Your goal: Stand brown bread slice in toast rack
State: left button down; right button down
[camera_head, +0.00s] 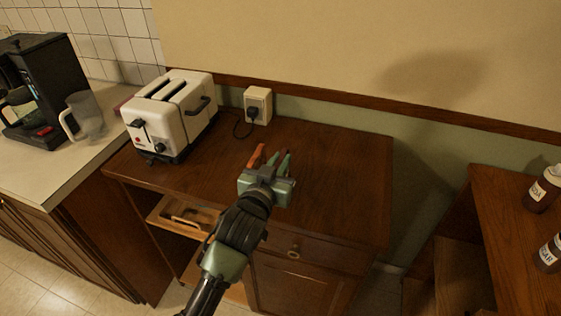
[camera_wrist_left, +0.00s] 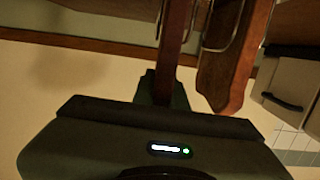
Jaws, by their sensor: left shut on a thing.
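My left gripper (camera_head: 271,170) is over the middle of the wooden counter, shut on a brown bread slice (camera_wrist_left: 176,38). In the left wrist view the slice runs edge-on away from the jaws, between wire loops of the toast rack (camera_wrist_left: 222,47). Whether it touches the rack's base is hidden. A second brown slice (camera_wrist_left: 228,62) stands beside it, apart from the jaws; it also shows left of the gripper in the head view (camera_head: 257,157). My gripper hides most of the rack in the head view. My right gripper is in neither view.
A white toaster (camera_head: 178,115) stands at the counter's back left, near a wall socket (camera_head: 258,105). A coffee maker (camera_head: 45,90) and clear jug (camera_head: 85,115) are on the left worktop. Labelled bottles (camera_head: 541,190) stand far right. The counter's right side is clear.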

pick_arm(q)
jog(key=shift+f, duration=0.15)
jog(key=c, duration=1.4)
grip_release()
jog(key=shift+c, duration=0.2)
jog(key=shift+r, duration=0.2)
jog(key=b+v, duration=0.1)
jog(key=v, duration=1.1)
jog(key=shift+f, duration=0.15)
